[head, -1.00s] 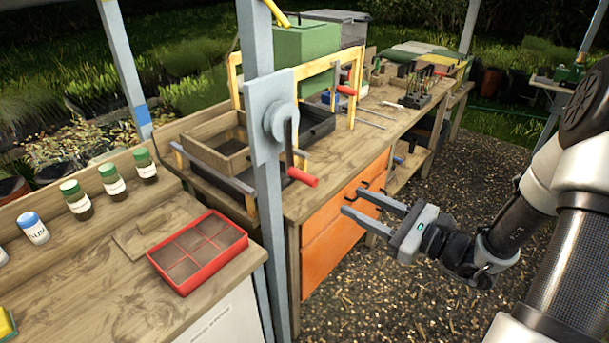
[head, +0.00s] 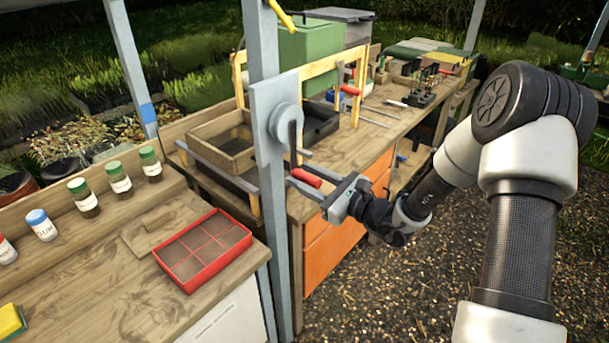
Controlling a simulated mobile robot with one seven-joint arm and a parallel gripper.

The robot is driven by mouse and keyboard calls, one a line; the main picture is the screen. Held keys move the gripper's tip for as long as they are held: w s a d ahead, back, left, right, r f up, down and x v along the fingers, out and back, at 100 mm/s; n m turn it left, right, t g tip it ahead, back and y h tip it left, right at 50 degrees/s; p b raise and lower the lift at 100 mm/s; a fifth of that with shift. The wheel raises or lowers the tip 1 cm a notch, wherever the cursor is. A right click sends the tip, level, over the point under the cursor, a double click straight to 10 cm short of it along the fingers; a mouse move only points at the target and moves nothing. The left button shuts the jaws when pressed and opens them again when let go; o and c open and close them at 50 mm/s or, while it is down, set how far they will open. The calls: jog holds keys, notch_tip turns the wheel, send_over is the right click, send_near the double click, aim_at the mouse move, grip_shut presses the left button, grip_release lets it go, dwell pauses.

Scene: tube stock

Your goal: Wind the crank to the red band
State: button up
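The crank has a grey round hub (head: 285,121) on a plate fixed to the grey-blue post, a dark arm hanging down from it and a red handle (head: 305,178) at the low end, pointing right. My gripper (head: 296,174) is at the handle, with its two grey fingers on either side of the red grip. The fingers look spread, with the handle between them; contact is not clear at this size. I cannot make out a red band in this view.
The post (head: 268,200) stands close by my fingers. A wooden bench (head: 380,136) with orange drawers (head: 330,240) lies behind. A red divided tray (head: 203,248) and several jars stand on the left bench. Gravel ground is open at the lower right.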

jog(key=shift+a, duration=0.1)
grip_shut()
jog(key=shift+w+d+n+b, duration=0.25)
jog(key=shift+w+n+b, duration=0.05)
jog(key=shift+b, duration=0.05)
jog(key=w+d+r+n+b, duration=0.7)
jog(key=n+b, duration=0.7)
jog(key=b, duration=0.6)
jog(key=shift+w+d+r, duration=0.15)
jog(key=shift+w+r, duration=1.05)
jog(key=shift+r, duration=0.15)
